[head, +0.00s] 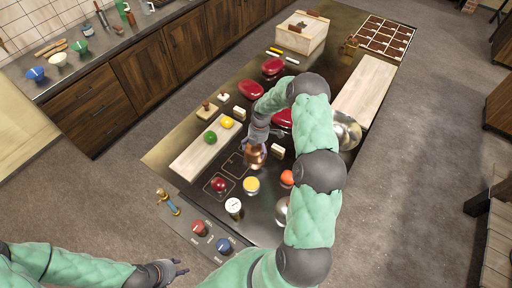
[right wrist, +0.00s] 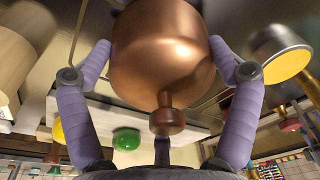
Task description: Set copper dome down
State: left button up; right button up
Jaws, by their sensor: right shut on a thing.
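The copper dome (head: 254,156) is in my right gripper (head: 255,146), above the dark counter near the marked squares. In the right wrist view the dome (right wrist: 165,55) fills the middle, with its knob (right wrist: 166,118) pointing toward the palm, and the purple fingers of the right gripper (right wrist: 158,70) close on both its sides. Whether its rim touches the counter is hard to tell. My left gripper (head: 178,269) is low at the left over the floor, away from the dome; its fingers are small and their opening is unclear.
A red ball (head: 219,185), a yellow-topped tin (head: 251,185) and a white-topped jar (head: 233,206) stand in front. A pale board (head: 190,160) carries green and yellow items. Red pots (head: 251,90) stand farther back.

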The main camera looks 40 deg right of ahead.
jog(key=o, duration=1)
jog(key=shift+f, duration=0.1)
jog(key=shift+c, duration=0.2)
notch_tip(320, 180, up, 12)
jog(key=d, duration=0.1)
jog(key=shift+d+b, duration=0.2)
jog(key=shift+b, duration=0.2)
jog(key=shift+s, duration=0.1)
